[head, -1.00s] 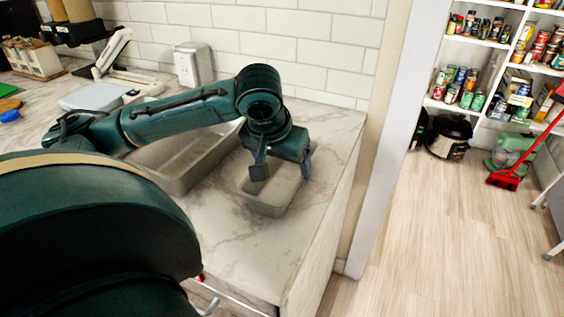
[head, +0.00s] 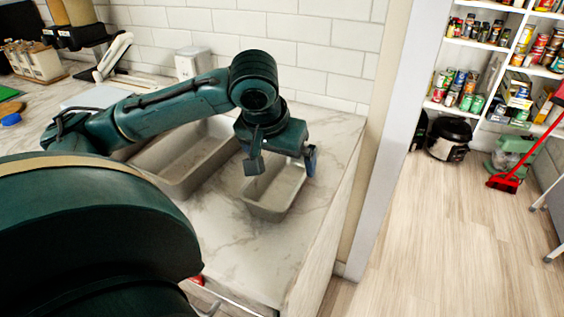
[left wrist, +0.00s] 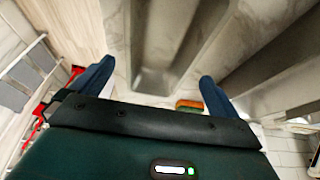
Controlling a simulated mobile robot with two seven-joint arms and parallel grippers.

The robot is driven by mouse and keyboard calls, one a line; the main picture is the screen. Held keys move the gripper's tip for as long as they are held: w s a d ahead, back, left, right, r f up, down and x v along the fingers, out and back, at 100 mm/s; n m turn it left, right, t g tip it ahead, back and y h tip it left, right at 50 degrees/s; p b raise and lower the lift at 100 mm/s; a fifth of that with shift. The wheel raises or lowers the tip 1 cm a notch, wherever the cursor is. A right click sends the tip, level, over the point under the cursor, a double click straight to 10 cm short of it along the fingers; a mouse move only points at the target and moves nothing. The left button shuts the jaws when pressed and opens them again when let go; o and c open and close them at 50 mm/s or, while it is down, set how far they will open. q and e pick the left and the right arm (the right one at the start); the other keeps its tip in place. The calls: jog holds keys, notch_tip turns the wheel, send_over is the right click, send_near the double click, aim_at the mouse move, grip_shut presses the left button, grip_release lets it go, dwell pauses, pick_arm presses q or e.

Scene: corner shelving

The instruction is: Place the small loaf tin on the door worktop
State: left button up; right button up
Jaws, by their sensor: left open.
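The small loaf tin (head: 272,208) is a grey rectangular tin standing upright on the pale marble worktop (head: 250,260), near its right end. My left gripper (head: 282,163) is open above the tin, its fingers apart over the tin's far part. The gripper hides part of the far rim. In the left wrist view, the tin (left wrist: 152,82) lies between the open fingers (left wrist: 155,80), and it looks empty. My right gripper is not in view.
A larger grey tin (head: 185,185) stands just left of the small one. A white canister (head: 193,62) stands by the tiled wall. Bare worktop lies in front of the small tin. Pantry shelves (head: 490,60) and open floor lie to the right.

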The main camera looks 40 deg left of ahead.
pick_arm(q)
jog(key=p+v, duration=0.2)
jog(key=v, duration=0.6)
jog(key=shift+r, duration=0.3)
jog(key=shift+s+d+f, duration=0.1)
jog(key=shift+s, duration=0.05)
